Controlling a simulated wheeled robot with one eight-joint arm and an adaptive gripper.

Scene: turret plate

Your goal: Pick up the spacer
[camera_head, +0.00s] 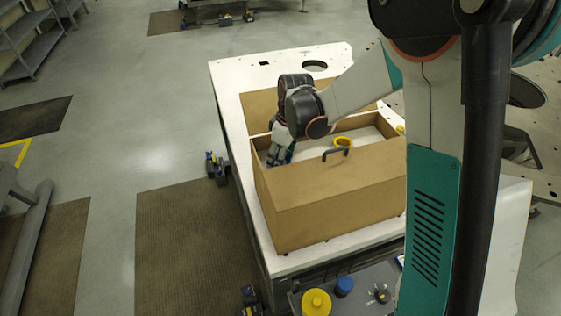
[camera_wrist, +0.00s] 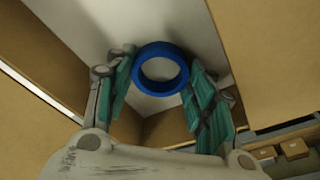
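A blue ring (camera_wrist: 138,72), which looks like the spacer, is at the pale floor of a brown box (camera_head: 330,195). In the wrist view, my gripper (camera_wrist: 160,72) has its teal fingers spread, one on each side of the ring. The ring shows at the level of the fingertips; I cannot tell whether they touch it. In the head view, my gripper (camera_head: 278,153) reaches down into the left part of the box and hides the blue ring there.
A yellow ring (camera_head: 343,142) is in the box to the right of my gripper, near a dark handle (camera_head: 336,154). Tall brown walls (camera_wrist: 265,60) stand close to my gripper. The box sits on a white plate (camera_head: 228,85).

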